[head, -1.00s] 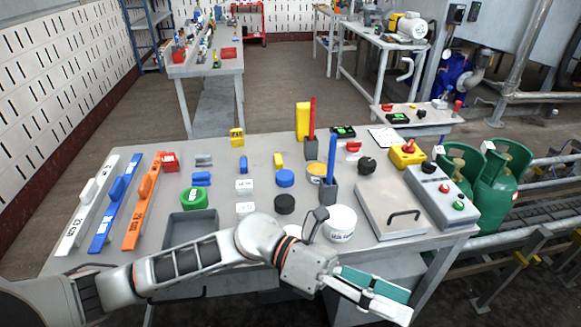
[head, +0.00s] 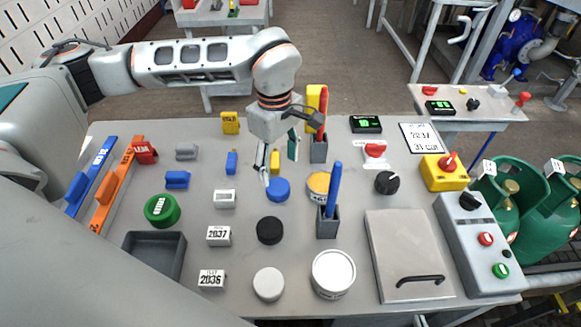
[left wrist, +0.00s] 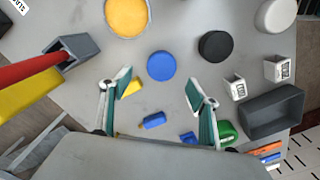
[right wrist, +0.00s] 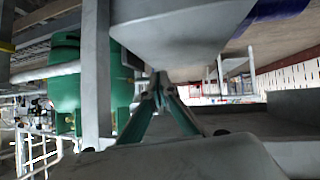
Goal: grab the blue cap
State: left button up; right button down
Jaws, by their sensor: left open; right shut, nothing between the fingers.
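The blue cap (head: 277,189) is a round blue disc lying flat on the grey table, near its middle. It also shows in the left wrist view (left wrist: 161,66), just beyond the fingertips and between their lines. My left gripper (head: 279,168) is open and empty, pointing down just behind the cap and apart from it. Its two green-padded fingers (left wrist: 158,88) are spread wide in the left wrist view. My right gripper (right wrist: 158,82) is shut and empty in the right wrist view, low beside table structure; it is not visible in the head view.
A black cap (head: 270,230), a yellow-topped tin (head: 319,185) and a grey holder with a blue marker (head: 328,222) stand near the blue cap. A yellow block (head: 275,161) lies close behind it. A grey tray (head: 155,256) is at front left.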

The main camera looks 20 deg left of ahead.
aim_at(278, 186)
pick_arm(q)
jog(key=shift+w+a, duration=0.25)
jog(key=shift+s+f, duration=0.15)
jog(key=shift+f, duration=0.45)
jog(key=shift+s+f, duration=0.15)
jog(key=shift+f, duration=0.45)
jog(key=f, duration=0.4)
jog(key=shift+s+d+f, duration=0.1)
jog(key=shift+s, duration=0.15)
jog(key=shift+w+f, duration=0.1)
jog(key=shift+f, duration=0.3)
pick_arm(e)
jog(key=shift+s+f, duration=0.1)
jog(key=shift+s, duration=0.3)
pick_arm(q)
jog(key=c, duration=1)
